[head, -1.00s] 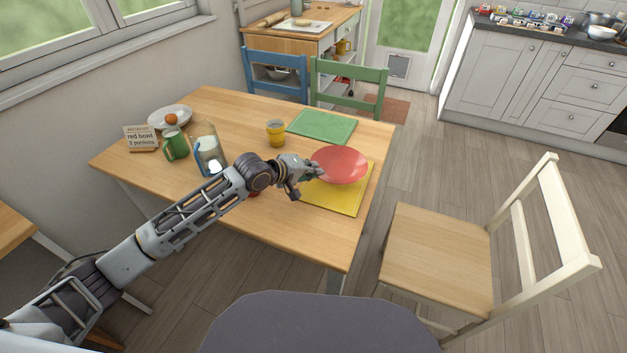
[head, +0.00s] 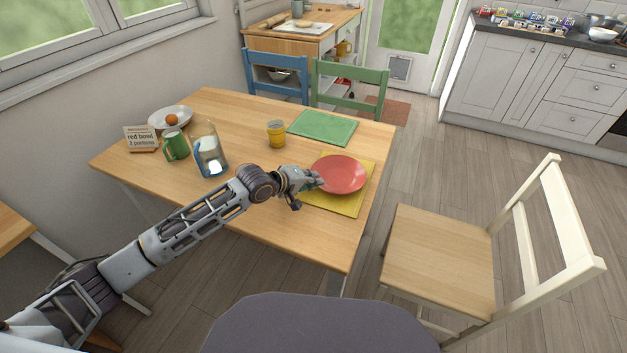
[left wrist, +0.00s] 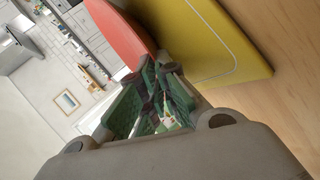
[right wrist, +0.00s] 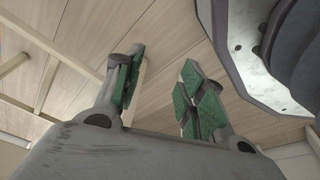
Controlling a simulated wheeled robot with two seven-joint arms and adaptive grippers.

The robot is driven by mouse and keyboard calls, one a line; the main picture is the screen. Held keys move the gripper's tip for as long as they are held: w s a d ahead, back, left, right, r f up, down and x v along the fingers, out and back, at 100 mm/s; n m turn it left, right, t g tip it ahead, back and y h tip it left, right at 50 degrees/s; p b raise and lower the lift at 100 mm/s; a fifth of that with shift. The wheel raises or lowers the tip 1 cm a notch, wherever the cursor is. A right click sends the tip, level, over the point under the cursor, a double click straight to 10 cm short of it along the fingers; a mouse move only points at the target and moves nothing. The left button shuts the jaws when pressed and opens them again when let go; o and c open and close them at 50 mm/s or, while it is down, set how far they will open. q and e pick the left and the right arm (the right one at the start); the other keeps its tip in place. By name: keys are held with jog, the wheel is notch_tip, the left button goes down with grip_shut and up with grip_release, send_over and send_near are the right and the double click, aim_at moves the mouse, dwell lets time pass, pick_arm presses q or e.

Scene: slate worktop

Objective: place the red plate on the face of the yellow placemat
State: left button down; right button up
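The red plate (head: 341,173) is over the yellow placemat (head: 347,210), with yellow showing around much of it in the head view. My left gripper (head: 314,182) is shut on the plate's near-left rim. The left wrist view shows the plate (left wrist: 117,32) at the fingertips (left wrist: 155,72), with the placemat (left wrist: 205,45) close beneath. Whether the plate's underside touches the mat is hard to tell. My right gripper (right wrist: 160,75) is open and empty in the right wrist view, away from the plate; it is out of the head view.
A green placemat (head: 323,127) and a yellow cup (head: 276,133) are farther back. A glass jug (head: 209,150), green mug (head: 176,145), sign card (head: 141,139) and white bowl (head: 170,117) stand at the left. A cream chair (head: 440,255) stands right of the table.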

pick_arm(q)
jog(key=c, duration=1.9)
grip_release()
jog(key=shift+s+a+r, duration=0.3)
jog(key=shift+s+a, duration=0.1)
jog(key=p+v, duration=0.1)
jog(key=v, duration=0.3)
jog(key=shift+s+a+r, duration=0.15)
jog(key=shift+r, duration=0.05)
jog(key=v, duration=0.3)
jog(key=shift+s+a+r+p, duration=0.15)
jog(key=shift+s+p, duration=0.05)
jog(key=shift+p, duration=0.1)
jog(key=shift+s+a+r, duration=0.35)
jog(key=shift+s+a, duration=0.05)
jog(key=shift+s+a+r, duration=0.35)
jog(key=shift+s, duration=0.05)
pick_arm(e)
jog(key=s+d+f, duration=0.3)
jog(key=s+f, duration=0.1)
jog(key=shift+d+f, duration=0.15)
jog(key=shift+f, duration=0.05)
jog(key=shift+w+a+r, duration=0.1)
jog(key=shift+a, duration=0.45)
